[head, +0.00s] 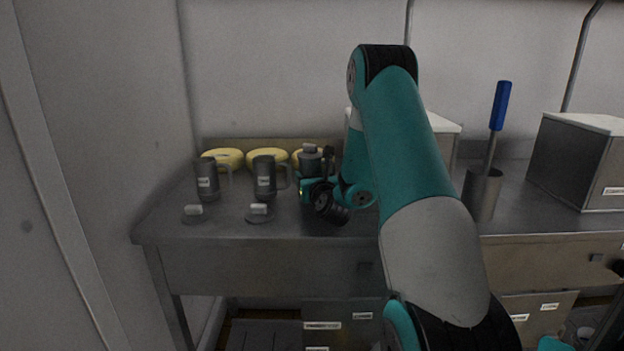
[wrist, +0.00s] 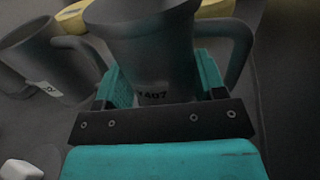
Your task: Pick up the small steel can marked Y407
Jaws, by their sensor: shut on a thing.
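The steel can (wrist: 155,50) is a dark grey can with a handle on its right side. Its label reads "407" with the first character partly covered. My gripper (wrist: 163,88) is shut on it, with one teal finger on each side. In the head view the can (head: 311,163) is at the right end of the row, upright, with a pale block at its top. My gripper (head: 318,186) is in front of it and hides its lower part. I cannot tell whether its base touches the table.
Two similar cans, left (head: 207,182) and middle (head: 265,178), stand beside it on the steel table (head: 225,228). Two lids, left (head: 193,214) and right (head: 259,214), lie in front. Yellow rings (head: 267,157) lie behind. A blue-handled tool (head: 501,105) stands in a holder (head: 483,194).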

